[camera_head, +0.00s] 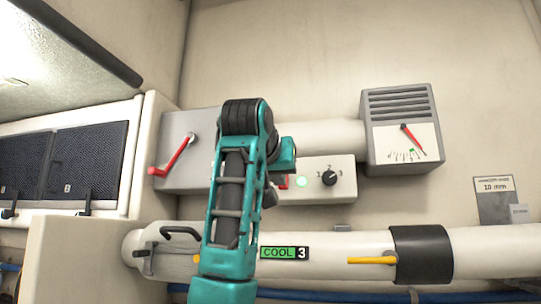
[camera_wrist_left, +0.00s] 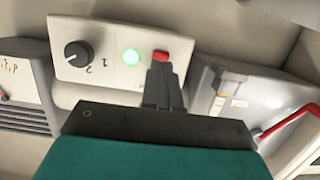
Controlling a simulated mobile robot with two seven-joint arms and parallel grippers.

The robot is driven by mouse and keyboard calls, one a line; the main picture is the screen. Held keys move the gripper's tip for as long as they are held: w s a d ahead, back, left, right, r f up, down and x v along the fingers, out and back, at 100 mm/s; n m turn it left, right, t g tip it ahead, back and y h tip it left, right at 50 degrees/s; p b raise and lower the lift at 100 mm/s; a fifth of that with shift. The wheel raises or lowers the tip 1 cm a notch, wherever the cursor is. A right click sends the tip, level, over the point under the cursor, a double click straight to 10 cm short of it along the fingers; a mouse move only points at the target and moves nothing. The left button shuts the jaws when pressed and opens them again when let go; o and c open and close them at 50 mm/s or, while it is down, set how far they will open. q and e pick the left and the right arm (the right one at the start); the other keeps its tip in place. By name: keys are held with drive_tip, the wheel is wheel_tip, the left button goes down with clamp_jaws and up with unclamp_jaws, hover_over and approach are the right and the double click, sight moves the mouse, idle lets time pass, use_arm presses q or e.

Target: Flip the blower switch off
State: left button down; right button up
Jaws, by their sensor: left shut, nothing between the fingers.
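The red switch (camera_wrist_left: 161,56) shows better in the left wrist view, right at the tips of my left gripper (camera_wrist_left: 160,72). The gripper is shut with nothing between its fingers. Its tips overlap the switch's near edge; I cannot tell whether they touch it. A green light (camera_head: 302,182) beside the switch glows. My right gripper is not in view.
A black numbered knob (camera_head: 331,178) is on the same panel. A grey gauge box (camera_head: 402,128) stands to the right, and a grey box with a red lever (camera_head: 171,157) to the left. A white pipe with a yellow handle (camera_head: 372,260) runs below.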

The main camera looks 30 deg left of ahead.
use_arm(q)
drive_tip(key=shift+x, duration=1.15)
drive_tip(key=t+b, duration=0.1)
drive_tip(key=f+t+b, duration=0.1)
drive_tip(key=b, duration=0.1)
drive_tip(key=shift+w+a+y, duration=0.1)
drive_tip(key=shift+w+y, duration=0.05)
drive_tip(key=shift+y, duration=0.15)
drive_tip(key=shift+w+f+t+b, duration=0.15)
drive_tip(key=shift+t+b, duration=0.25)
drive_tip(key=shift+t, duration=0.5)
